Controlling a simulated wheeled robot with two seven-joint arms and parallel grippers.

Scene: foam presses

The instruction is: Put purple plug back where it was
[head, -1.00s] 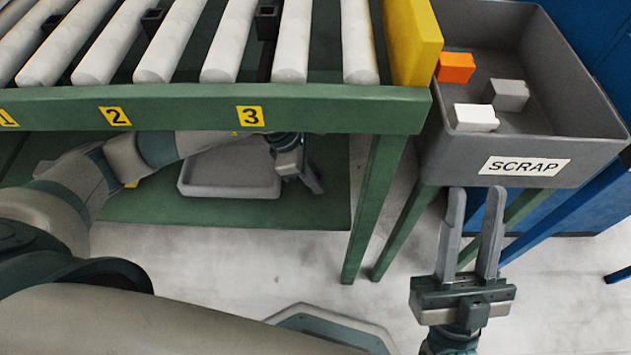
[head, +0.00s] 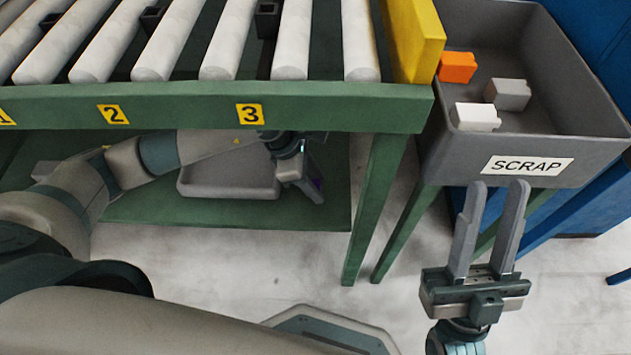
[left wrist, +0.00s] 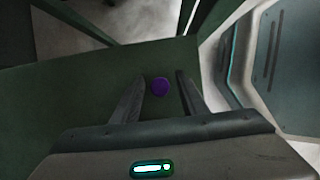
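The purple plug (left wrist: 160,86) shows in the left wrist view as a small round purple shape over the green lower shelf (left wrist: 75,95). My left gripper (left wrist: 160,76) is open, with one finger on each side of the plug and a visible gap to both. In the head view my left gripper (head: 313,190) is under the roller table, low over the shelf's right part, and a bit of the purple plug (head: 318,184) shows at its fingers. My right gripper (head: 496,184) is open and empty in front of the scrap bin.
A grey tray (head: 225,190) sits on the lower shelf left of my left gripper. The roller table's green front edge (head: 180,108), with numbered yellow labels, is above my left arm. The scrap bin (head: 600,150) holds an orange block (head: 457,67) and two pale blocks.

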